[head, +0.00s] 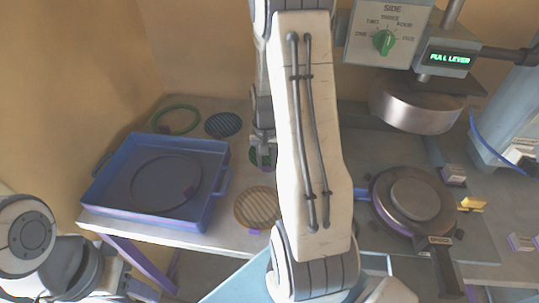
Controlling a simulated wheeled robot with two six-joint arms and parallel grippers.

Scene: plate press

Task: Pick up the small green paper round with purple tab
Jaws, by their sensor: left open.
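My left gripper (263,158) points down over the back part of the table, left of my pale arm link. It is open. A small dark green round (256,155) shows just at its fingertips, partly hidden by them. I cannot make out a purple tab on it, or whether the fingers touch it.
A blue tray (215,172) holding a dark round stands on the left. A green ring (176,120) and a dark striped round (223,124) lie behind it. A tan striped round (250,208) lies in front. The press plate (415,196) and press head (415,105) are at right.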

